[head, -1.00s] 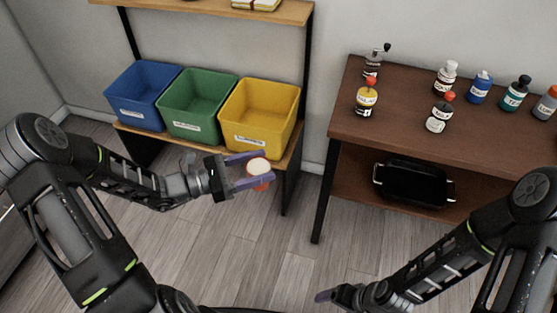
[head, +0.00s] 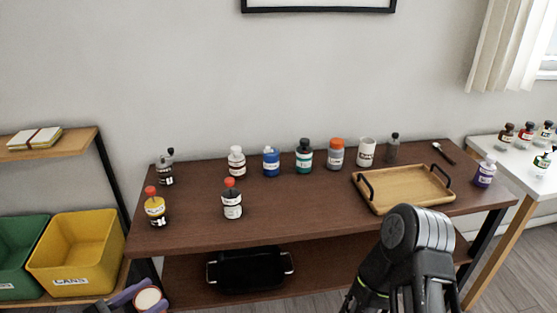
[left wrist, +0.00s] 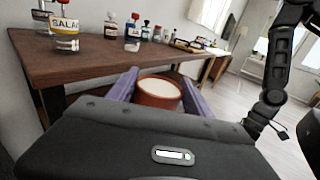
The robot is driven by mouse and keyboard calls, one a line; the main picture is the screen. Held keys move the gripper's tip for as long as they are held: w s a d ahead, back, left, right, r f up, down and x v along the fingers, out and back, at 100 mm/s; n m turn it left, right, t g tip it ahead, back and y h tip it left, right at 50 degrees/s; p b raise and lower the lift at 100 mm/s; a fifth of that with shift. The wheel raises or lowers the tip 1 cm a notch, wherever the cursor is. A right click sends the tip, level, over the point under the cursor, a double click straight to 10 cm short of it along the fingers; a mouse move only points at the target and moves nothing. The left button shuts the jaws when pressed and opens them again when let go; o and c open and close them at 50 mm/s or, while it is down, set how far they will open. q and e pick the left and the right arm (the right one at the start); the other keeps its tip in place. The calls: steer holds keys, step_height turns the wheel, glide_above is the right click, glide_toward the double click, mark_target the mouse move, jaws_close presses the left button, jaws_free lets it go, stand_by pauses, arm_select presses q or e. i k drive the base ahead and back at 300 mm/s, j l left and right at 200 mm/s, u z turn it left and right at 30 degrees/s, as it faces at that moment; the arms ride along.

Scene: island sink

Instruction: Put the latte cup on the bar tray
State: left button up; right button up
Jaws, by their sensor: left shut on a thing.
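The latte cup is a reddish-brown cup with a pale, creamy top. My left gripper (left wrist: 157,88) is shut on the latte cup (left wrist: 158,92), its purple fingers on either side of the cup, which is upright. In the head view the left gripper (head: 136,297) and the cup (head: 148,299) show at the bottom left edge, in front of the dark wooden table. The bar tray (head: 404,188) is a light wooden tray with two black handles, lying empty on the right part of the table top. My right arm shows, but its gripper is not clearly seen.
The dark wooden table (head: 290,210) carries several bottles along its back.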

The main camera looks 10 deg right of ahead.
mark_target(422, 186)
steer(key=i+l, duration=0.1)
steer(key=l, duration=1.25)
steer(key=i+l, duration=0.1)
steer(key=l, duration=1.3)
steer(key=i+l, duration=0.1)
steer(key=l, duration=1.25)
steer(key=i+u, duration=0.05)
